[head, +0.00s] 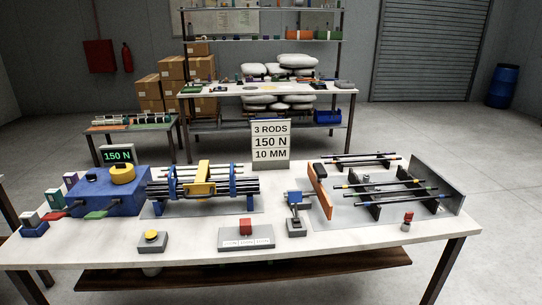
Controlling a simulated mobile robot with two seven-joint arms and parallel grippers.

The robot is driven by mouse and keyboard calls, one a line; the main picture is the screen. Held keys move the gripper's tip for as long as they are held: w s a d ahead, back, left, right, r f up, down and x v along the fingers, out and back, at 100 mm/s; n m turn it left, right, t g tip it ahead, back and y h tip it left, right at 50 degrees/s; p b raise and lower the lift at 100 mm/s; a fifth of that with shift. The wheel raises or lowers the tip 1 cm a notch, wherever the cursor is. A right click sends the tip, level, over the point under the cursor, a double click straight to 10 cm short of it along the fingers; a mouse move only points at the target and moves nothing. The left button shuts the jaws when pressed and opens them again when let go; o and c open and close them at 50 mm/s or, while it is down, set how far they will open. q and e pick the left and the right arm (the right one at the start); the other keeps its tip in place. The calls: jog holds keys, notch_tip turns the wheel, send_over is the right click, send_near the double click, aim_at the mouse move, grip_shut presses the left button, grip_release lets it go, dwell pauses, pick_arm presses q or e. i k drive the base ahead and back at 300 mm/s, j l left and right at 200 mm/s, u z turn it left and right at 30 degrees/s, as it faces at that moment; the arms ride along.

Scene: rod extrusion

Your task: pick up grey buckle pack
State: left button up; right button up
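I cannot make out for certain which thing is the grey buckle pack. A small grey block (30,217) sits at the left end of the near table, beside a blue block (36,230). A flat grey item (344,85) lies at the right end of the back workbench, too small to identify. Neither of my grippers is in view.
A low green-topped table (130,125) stands behind left. Open floor (480,145) lies right.

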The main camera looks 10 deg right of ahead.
aim_at(29, 219)
jog(key=i+j+u, duration=0.1)
jog(key=j, duration=0.45)
jog(key=i+j+u, duration=0.1)
jog(key=i+j, duration=0.25)
jog(key=j, duration=0.15)
jog(key=i+j+u, duration=0.1)
jog(key=i+j, duration=0.15)
jog(key=j, duration=0.25)
jog(key=i+j+u, duration=0.1)
jog(key=i+j, duration=0.15)
jog(key=j, duration=0.25)
jog(key=i+j+u, duration=0.1)
jog(key=i+j, duration=0.2)
jog(key=j, duration=0.15)
